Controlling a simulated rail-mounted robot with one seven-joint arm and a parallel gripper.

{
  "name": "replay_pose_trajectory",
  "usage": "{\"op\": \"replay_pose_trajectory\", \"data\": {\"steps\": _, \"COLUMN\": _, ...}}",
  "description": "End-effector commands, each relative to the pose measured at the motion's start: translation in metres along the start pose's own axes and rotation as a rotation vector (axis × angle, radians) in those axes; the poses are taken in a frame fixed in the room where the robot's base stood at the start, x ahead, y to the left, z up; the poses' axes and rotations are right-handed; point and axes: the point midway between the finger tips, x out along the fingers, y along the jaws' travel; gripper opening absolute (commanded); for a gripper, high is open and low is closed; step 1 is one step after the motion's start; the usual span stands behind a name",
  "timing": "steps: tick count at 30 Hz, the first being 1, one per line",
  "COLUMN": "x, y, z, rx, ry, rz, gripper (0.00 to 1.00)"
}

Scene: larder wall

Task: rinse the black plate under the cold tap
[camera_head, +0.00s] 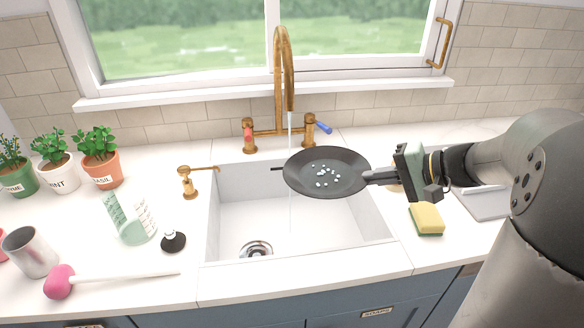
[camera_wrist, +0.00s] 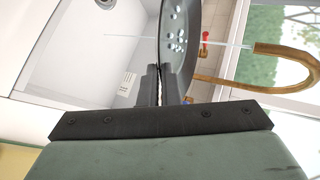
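My gripper (camera_head: 382,177) is shut on the right edge of the black plate (camera_head: 345,181) and holds it above the white sink (camera_head: 240,215). Pale, droplet-like spots lie on the plate's middle. In the wrist view the fingers (camera_wrist: 160,92) pinch the plate (camera_wrist: 187,12), seen nearly edge-on. The brass tap (camera_head: 285,60) has a blue-handled valve (camera_head: 318,124) and a red-handled valve (camera_head: 248,134). A thin water stream (camera_head: 290,135) runs from the spout. It passes near the plate's left edge and shows below it; contact cannot be told.
A yellow-green sponge (camera_head: 426,219) lies right of the sink, a grey rack or tray (camera_head: 485,203) beyond it.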

Motion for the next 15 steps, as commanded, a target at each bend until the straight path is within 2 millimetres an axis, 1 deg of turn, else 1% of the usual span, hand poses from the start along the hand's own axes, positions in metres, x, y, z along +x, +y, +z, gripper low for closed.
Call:
{"op": "replay_pose_trajectory", "data": {"steps": 7, "x": -0.002, "y": -0.001, "z": 0.000, "rx": -0.001, "ry": 0.001, "rz": -0.001, "gripper": 0.00}}
{"op": "replay_pose_trajectory", "data": {"steps": 15, "x": -0.028, "y": -0.007, "z": -0.002, "rx": -0.001, "ry": 0.003, "rz": -0.001, "gripper": 0.00}}
